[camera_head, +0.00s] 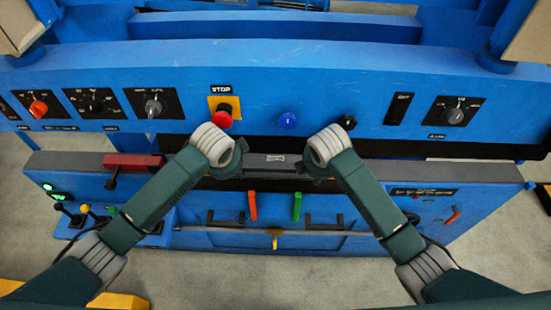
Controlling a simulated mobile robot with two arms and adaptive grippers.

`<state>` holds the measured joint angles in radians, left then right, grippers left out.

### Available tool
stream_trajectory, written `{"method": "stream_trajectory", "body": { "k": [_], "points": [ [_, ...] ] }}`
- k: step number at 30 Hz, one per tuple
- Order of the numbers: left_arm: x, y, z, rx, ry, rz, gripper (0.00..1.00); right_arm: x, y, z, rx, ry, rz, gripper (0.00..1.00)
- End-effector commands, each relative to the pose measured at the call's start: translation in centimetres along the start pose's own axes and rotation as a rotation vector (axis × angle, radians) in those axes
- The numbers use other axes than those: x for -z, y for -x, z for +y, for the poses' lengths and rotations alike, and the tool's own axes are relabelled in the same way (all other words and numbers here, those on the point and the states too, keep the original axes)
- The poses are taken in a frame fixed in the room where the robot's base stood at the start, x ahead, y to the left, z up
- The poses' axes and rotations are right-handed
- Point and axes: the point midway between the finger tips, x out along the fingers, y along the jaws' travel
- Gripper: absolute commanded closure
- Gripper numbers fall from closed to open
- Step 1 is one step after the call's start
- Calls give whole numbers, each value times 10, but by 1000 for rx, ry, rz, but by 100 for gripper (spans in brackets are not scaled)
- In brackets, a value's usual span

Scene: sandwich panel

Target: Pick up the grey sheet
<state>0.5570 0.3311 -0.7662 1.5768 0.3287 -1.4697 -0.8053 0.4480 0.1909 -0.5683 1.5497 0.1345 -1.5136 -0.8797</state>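A long, flat grey strip (450,172) lies along the top of the lower blue cabinet, under the tilted control panel. It looks like the grey sheet, but I cannot tell it apart from the cabinet top for sure. A small pale label (275,158) shows in its middle. My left gripper (236,164) is over the strip left of the label, and my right gripper (309,168) is over it right of the label. Both point inward. The wrists hide most of the fingers, so I cannot tell whether they touch or hold the strip.
The blue control panel (300,85) stands behind, with a red stop button (223,117), a blue button (288,120) and several knobs. A red block (133,160) sits at the strip's left. Red (252,206) and green (297,206) levers stand in front below the grippers.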

Motion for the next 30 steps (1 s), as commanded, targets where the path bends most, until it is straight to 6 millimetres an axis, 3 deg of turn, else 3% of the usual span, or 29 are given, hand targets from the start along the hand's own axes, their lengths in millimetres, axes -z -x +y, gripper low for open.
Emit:
{"method": "stream_trajectory", "body": {
  "k": [4,13,14,18,20,30],
  "points": [
    [0,-10,0,0,-1,-1,61,0,-9,0,0,0,-1,59],
    [0,-11,0,1,-1,0,61,0,-11,0,-1,0,0,59],
    [0,-11,0,1,-1,0,63,0,-11,0,-1,0,0,61],
    [0,-11,0,1,-1,0,91,0,-11,0,-1,0,0,89],
    [0,-11,0,1,-1,0,100,0,-11,0,-1,0,1,100],
    [1,-9,-4,10,2,5,100,2,-9,3,-8,-1,6,100]
  ]
}}
